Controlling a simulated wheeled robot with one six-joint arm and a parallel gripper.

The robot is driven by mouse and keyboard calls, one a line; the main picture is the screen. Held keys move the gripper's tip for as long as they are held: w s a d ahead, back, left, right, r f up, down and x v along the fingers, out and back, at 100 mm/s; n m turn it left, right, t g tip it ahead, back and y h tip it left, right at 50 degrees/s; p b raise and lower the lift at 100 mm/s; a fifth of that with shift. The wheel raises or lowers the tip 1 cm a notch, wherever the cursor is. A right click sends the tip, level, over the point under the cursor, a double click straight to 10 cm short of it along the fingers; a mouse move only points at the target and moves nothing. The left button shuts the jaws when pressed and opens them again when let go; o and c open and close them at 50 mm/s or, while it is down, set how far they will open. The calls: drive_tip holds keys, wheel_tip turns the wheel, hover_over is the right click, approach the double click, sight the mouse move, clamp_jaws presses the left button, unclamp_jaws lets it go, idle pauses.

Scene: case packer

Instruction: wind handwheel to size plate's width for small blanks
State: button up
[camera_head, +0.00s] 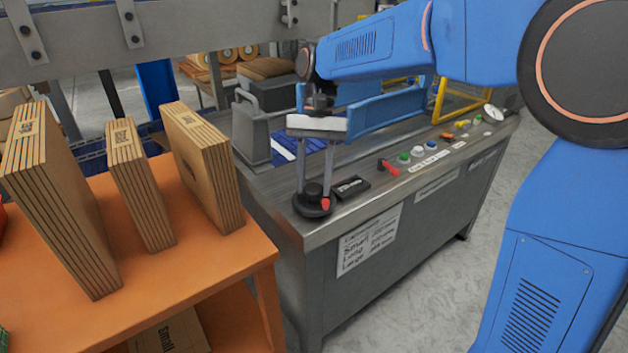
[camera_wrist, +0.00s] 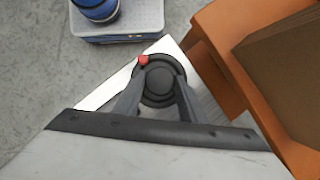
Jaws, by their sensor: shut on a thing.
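The black handwheel (camera_head: 309,209) sits on the near left corner of the grey machine's top. It has a raised hub and a red knob (camera_head: 325,204), which points to the near right in the head view. My gripper (camera_head: 315,188) points down with its fingers on either side of the hub, shut on it. The wrist view shows the handwheel (camera_wrist: 157,101) between the fingers, its red knob (camera_wrist: 143,60) at the upper left. The white size plate (camera_head: 369,240) on the machine's front lists Small, Long and Large; its figures are too blurred to read. A small black display (camera_head: 351,187) lies beside the wheel, its reading unclear.
An orange shelf (camera_head: 200,268) with stacks of flat cardboard blanks (camera_head: 203,165) stands close on the left. A red lever (camera_head: 388,167) and several coloured buttons line the machine's front edge. A grey block with a handle (camera_head: 250,130) stands behind the wheel.

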idle(0.3)
drive_tip(key=o, duration=1)
drive_tip(key=v, duration=1.7)
drive_tip(key=shift+r, duration=0.25)
drive_tip(key=shift+d, duration=0.1)
drive_tip(key=s+d+f+t, duration=0.2)
drive_tip(key=s+d+f, duration=0.1)
drive_tip(key=s+d, duration=0.45)
drive_tip(key=s+d+f+t, duration=0.3)
drive_tip(key=s+d, duration=0.3)
drive_tip(key=d, duration=0.2)
drive_tip(key=s+d+f+t, duration=0.1)
drive_tip(key=s+d+f, duration=0.2)
drive_tip(key=s+f, duration=0.1)
drive_tip(key=s+d+f+n+t, duration=0.1)
drive_tip(key=s+d+f+t, duration=0.1)
drive_tip(key=s+f, duration=0.3)
drive_tip(key=s+d+f+n+t, duration=0.1)
drive_tip(key=s+d+f, duration=0.3)
drive_tip(key=s+f, duration=0.1)
drive_tip(key=shift+d+f+h, duration=0.35)
drive_tip(key=shift+f+h, duration=0.05)
drive_tip(key=shift+f, duration=0.35)
